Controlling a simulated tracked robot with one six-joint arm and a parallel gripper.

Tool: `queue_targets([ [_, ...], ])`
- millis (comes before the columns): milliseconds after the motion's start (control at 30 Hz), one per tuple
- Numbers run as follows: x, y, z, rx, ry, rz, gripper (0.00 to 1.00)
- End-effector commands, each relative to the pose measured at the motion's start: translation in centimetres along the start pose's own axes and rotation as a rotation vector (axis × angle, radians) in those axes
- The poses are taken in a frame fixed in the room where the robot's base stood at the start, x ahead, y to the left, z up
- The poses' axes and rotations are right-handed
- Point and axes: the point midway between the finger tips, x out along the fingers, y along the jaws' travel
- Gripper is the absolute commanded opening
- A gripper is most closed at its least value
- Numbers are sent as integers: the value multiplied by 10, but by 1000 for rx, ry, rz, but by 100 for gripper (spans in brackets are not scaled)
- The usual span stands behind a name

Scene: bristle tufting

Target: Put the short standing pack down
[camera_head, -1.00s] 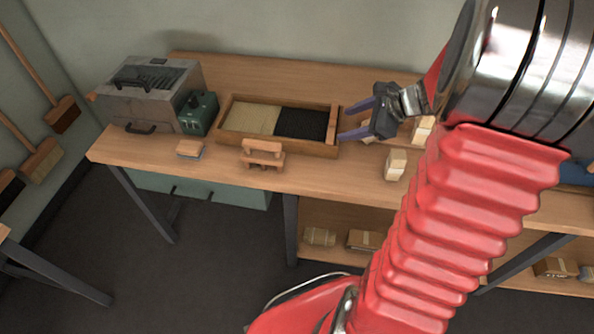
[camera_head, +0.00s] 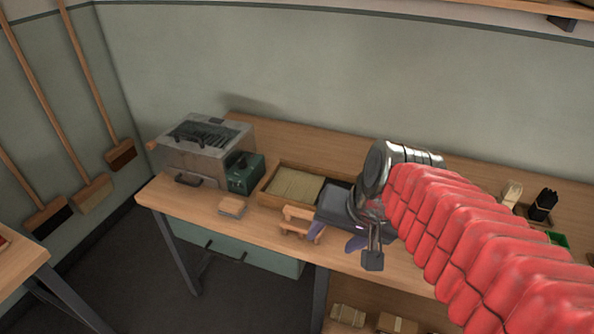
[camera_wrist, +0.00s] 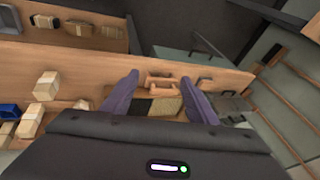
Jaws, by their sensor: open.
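Pale banded packs show at the left of the wrist view. One stands apart on the bench (camera_wrist: 46,85), another pack (camera_wrist: 31,121) is nearer the picture's lower left, and a third pack (camera_wrist: 81,105) is partly hidden by my gripper's body. I cannot tell for sure which is the short standing one. My gripper (camera_head: 336,240) is open and empty above the bench, beside the wooden stand (camera_head: 302,222). In the wrist view the stand (camera_wrist: 161,82) shows between my fingertips (camera_wrist: 161,78), and the packs lie off to the left.
The bench (camera_head: 180,198) carries a grey machine (camera_head: 206,150), a green box (camera_head: 245,172), a small block (camera_head: 232,206) and a divided tray (camera_head: 268,198). A blue bin (camera_wrist: 9,111) is near the packs. Packs lie on the lower shelf (camera_head: 370,296).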

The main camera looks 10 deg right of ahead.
Motion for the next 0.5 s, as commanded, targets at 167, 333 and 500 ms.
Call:
queue_targets([
  [167,-19,-4,25,-285,64,49,53],
  [333,-30,-1,36,-470,110,86,53],
  [500,-32,1,39,-523,123,100,53],
])
